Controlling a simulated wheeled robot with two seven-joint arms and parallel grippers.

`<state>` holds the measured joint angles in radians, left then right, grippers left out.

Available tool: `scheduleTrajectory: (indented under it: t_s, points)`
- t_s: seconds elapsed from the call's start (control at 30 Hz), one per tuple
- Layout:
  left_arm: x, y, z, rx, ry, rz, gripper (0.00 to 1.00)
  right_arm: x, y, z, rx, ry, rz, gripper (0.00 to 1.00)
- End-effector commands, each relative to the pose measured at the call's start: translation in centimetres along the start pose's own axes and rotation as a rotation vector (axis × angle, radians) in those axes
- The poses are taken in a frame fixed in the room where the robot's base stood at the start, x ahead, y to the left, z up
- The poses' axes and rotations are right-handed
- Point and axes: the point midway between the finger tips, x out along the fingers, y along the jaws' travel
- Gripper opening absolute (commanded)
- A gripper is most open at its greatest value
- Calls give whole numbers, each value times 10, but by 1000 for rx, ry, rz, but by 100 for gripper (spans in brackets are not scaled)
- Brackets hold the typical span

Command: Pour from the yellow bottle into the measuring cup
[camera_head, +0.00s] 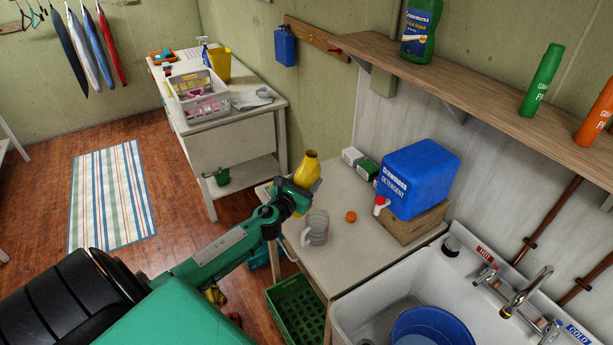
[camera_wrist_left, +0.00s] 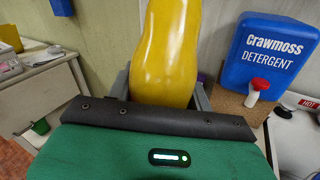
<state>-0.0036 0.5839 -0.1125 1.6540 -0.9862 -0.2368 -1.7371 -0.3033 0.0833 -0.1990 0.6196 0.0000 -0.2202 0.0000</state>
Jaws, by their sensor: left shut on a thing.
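The yellow bottle (camera_head: 308,167) is held by my left gripper (camera_head: 297,190) above the left edge of the small table beside the sink. It leans slightly in the head view, its narrow neck upward. In the left wrist view the bottle (camera_wrist_left: 165,50) fills the space between the fingers. The clear measuring cup (camera_head: 317,229) stands upright on the table, a little below and to the right of the gripper, apart from the bottle. The cup's contents are unclear. My right gripper is not in view.
An orange ball-like object (camera_head: 351,216) lies near the cup. A sink (camera_head: 350,318) is at front right, a green crate (camera_head: 296,308) below.

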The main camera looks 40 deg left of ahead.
Motion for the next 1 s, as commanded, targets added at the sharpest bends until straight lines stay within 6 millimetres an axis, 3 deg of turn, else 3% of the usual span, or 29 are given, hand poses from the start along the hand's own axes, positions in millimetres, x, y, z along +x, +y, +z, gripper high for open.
scheduleTrajectory:
  t_s: [0.3, 1.0]
  points:
    - [0, 15, -3, 134, -2, 3, 7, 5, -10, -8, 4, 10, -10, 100]
    - [0, 26, -5, 250, -3, 3, 7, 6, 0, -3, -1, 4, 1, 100]
